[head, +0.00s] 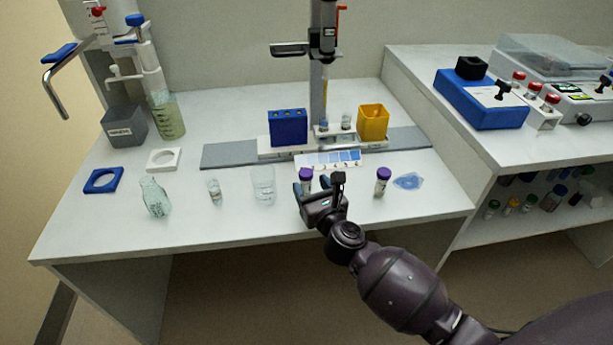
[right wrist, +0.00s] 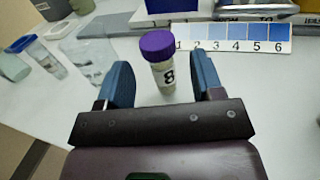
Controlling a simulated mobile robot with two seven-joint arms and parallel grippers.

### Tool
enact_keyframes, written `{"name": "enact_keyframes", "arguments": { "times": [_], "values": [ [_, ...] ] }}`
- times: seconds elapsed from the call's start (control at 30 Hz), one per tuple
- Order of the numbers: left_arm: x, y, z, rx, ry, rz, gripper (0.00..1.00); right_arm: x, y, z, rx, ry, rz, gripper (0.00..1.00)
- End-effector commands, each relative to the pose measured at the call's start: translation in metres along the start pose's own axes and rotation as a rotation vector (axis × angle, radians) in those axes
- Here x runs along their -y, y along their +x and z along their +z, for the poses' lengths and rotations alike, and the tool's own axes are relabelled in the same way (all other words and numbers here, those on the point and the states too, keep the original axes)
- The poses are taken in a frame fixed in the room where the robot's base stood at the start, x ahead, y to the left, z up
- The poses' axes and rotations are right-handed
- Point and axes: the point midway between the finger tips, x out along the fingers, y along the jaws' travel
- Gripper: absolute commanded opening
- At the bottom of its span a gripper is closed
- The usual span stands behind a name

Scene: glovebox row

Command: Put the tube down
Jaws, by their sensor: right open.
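A clear tube with a purple cap (head: 306,175) stands on the white table just beyond my right gripper. In the right wrist view this tube (right wrist: 163,62), marked 8, stands upright between the two blue fingers, with a gap to each side. My right gripper (head: 318,188) is open, holds nothing and is low over the table; it also shows in the right wrist view (right wrist: 163,78). The gripper partly hides the tube's lower part in the head view. A second purple-capped tube (head: 382,181) stands to the right. My left gripper is not in view.
A numbered blue colour card (head: 328,160) lies behind the tube. A blue puddle-like patch (head: 408,181) lies at right. The table's front left is clear.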

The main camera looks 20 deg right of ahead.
Motion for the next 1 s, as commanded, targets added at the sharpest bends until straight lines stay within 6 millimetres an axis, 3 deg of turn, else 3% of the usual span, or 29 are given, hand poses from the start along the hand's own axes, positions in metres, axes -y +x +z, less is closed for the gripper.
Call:
{"name": "enact_keyframes", "arguments": {
  "times": [0.2, 0.4, 0.77, 0.87, 1.0],
  "values": [
    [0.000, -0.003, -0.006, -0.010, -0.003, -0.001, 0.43, 0.000, -0.036, 0.002, 0.001, 0.001, 0.000, 0.61],
    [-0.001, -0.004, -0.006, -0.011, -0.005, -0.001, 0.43, 0.000, -0.059, 0.000, 0.000, 0.001, 0.000, 0.61],
    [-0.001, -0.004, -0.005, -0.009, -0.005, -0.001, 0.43, 0.000, -0.069, 0.000, 0.002, -0.007, 0.001, 0.61],
    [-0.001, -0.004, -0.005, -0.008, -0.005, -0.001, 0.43, 0.000, -0.074, -0.001, 0.013, -0.076, 0.010, 0.61],
    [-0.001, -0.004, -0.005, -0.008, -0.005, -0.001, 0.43, -0.001, -0.095, -0.004, 0.050, -0.338, 0.040, 0.61]
  ]
}}
